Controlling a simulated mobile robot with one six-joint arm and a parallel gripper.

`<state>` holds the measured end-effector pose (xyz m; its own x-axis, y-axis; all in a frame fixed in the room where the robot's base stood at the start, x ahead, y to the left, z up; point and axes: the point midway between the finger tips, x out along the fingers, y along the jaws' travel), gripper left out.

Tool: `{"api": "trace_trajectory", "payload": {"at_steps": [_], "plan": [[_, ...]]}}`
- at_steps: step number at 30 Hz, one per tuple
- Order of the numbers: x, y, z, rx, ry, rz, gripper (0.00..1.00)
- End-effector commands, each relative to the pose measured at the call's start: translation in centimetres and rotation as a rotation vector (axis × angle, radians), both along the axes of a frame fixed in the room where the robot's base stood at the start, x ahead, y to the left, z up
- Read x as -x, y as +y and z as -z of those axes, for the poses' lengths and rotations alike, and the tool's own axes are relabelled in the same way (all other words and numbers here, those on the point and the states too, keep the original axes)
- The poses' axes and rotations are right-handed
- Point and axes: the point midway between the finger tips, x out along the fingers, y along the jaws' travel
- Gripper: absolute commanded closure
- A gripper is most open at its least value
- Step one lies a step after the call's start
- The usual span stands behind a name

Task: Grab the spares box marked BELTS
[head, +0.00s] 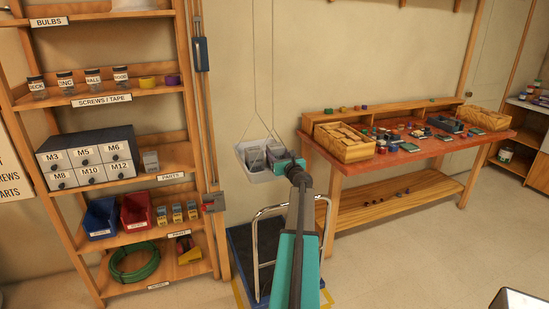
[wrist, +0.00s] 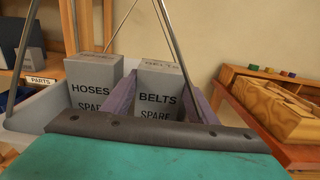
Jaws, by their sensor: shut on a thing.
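The grey spares box marked BELTS (wrist: 159,98) stands between the two purple-grey fingers of my gripper (wrist: 161,108) in the wrist view. My gripper is shut on it. The box is in a pale hanging tray (wrist: 22,118), and its lower part is hidden by my wrist. A like grey box marked HOOSES or HOSES (wrist: 92,90) stands just left of it in the same tray. In the head view the tray (head: 262,177) hangs on cords, with my gripper (head: 279,160) reaching in at its right side.
A blue platform trolley with a metal handle (head: 258,240) stands below the tray. Left is a wooden shelf rack (head: 160,178) with drawers, bins and jars. Right is a red-topped workbench (head: 420,152) with wooden boxes and small parts.

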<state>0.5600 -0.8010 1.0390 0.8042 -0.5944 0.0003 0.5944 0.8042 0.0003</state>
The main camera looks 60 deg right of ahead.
Motion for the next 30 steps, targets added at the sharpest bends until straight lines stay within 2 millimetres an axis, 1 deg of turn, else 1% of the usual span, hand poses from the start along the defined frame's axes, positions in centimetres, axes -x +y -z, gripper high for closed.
{"api": "trace_trajectory", "payload": {"at_steps": [8,14,20,27,30], "plan": [[0.0,0.0,-0.1,0.001,-0.001,0.0,0.73],[0.0,0.0,-1.2,0.002,0.0,0.0,0.73],[0.0,0.0,-3.5,0.003,0.0,0.0,0.73],[0.0,0.0,-7.1,0.003,0.0,0.001,0.73],[0.0,0.0,-8.3,0.003,0.0,0.001,0.73]]}}
